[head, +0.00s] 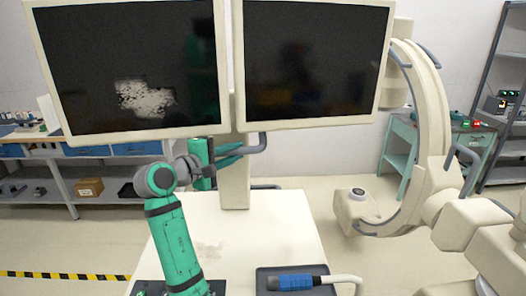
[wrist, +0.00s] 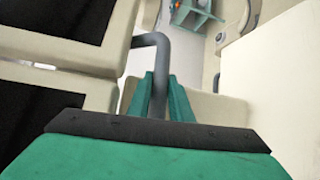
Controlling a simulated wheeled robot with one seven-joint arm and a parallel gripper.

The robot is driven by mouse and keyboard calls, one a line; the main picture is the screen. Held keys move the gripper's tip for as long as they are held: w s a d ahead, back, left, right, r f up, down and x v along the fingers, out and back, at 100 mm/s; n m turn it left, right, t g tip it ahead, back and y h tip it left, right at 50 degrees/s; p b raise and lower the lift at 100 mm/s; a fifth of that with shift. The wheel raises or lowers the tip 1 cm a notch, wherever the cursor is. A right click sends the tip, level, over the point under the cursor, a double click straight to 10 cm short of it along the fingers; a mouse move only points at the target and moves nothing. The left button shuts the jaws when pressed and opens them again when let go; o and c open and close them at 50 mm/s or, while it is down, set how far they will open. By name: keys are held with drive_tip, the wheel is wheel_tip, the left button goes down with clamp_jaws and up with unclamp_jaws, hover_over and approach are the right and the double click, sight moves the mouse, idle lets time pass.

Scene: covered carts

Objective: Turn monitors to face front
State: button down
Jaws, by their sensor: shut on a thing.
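Two dark-screened monitors with cream frames, the left monitor (head: 130,65) and the right monitor (head: 312,60), hang side by side on a cream column (head: 236,180). Both screens face toward me, the left one tilted slightly in the picture. A grey bent handle (head: 258,146) sticks out below the inner corner of the right monitor. My gripper (head: 232,153) reaches it from the left. In the wrist view, the green fingers (wrist: 160,100) stand on both sides of the grey handle (wrist: 160,60) and are shut on it. The monitor frames fill the left of that view.
The white cart top (head: 260,225) below carries a dark tray (head: 292,272) with a blue-handled probe (head: 290,282). A cream C-shaped arm machine (head: 425,110) stands at right. A shelf bench (head: 60,165) is at left, a teal table (head: 405,140) behind. Open floor lies between.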

drive_tip(key=shift+a+f+m+g+h, duration=0.1)
drive_tip(key=shift+a+m+g+h, duration=0.25)
drive_tip(key=shift+a, duration=0.4)
drive_tip(key=shift+a+m+g+h, duration=0.35)
drive_tip(key=shift+a, duration=0.35)
drive_tip(key=shift+d, duration=0.15)
drive_tip(key=c, duration=1.6)
unclamp_jaws()
drive_tip(key=shift+w+d, duration=0.1)
drive_tip(key=v, duration=1)
drive_tip(key=shift+a, duration=0.3)
